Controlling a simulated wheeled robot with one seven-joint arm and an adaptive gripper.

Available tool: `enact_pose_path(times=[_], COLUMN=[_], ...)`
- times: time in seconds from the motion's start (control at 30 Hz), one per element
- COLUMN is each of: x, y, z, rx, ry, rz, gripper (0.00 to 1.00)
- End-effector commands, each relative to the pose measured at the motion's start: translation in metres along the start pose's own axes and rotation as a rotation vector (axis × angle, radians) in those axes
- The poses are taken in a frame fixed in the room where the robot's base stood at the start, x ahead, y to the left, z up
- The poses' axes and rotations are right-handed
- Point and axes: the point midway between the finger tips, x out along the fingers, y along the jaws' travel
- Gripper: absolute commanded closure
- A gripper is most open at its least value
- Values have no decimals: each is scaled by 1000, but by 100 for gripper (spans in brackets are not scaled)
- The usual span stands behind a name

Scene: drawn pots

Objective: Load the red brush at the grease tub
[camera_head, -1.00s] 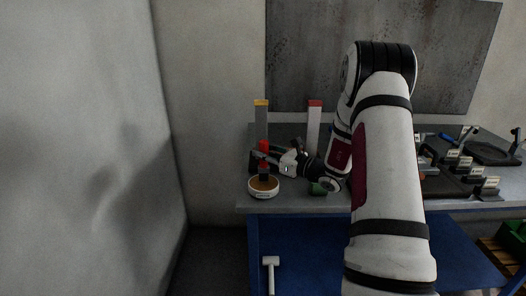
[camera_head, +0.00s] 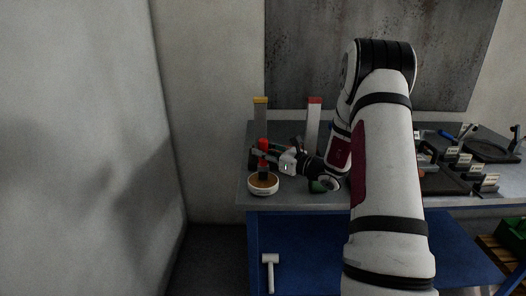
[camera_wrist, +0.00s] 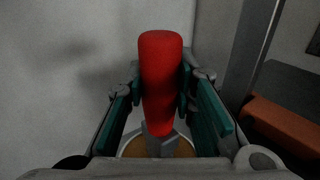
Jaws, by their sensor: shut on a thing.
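The red brush (camera_wrist: 161,80) stands about upright between the teal-padded fingers of my gripper (camera_wrist: 162,98), which is shut on its handle. The grease tub (camera_head: 263,190) is a round, pale-rimmed tub with brown contents near the table's left front. The brush's dark lower end is over or in the tub; I cannot tell whether it touches the grease. The wrist view shows part of the tub's brown inside (camera_wrist: 184,148) behind the brush's grey lower part.
A yellow-topped grey post (camera_head: 260,118) and a red-topped pale post (camera_head: 313,122) stand behind the tub. A dark green object (camera_head: 318,187) lies right of the tub under my wrist. Labelled holders (camera_head: 463,163) fill the table's right side. Floor left of the table is clear.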

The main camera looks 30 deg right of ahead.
Motion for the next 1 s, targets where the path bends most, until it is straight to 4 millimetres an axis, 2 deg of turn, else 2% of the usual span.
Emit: enact_pose_path(times=[1.0], x=[0], y=[0], z=[-7], rx=[0], ry=[1], rz=[0], gripper=[100])
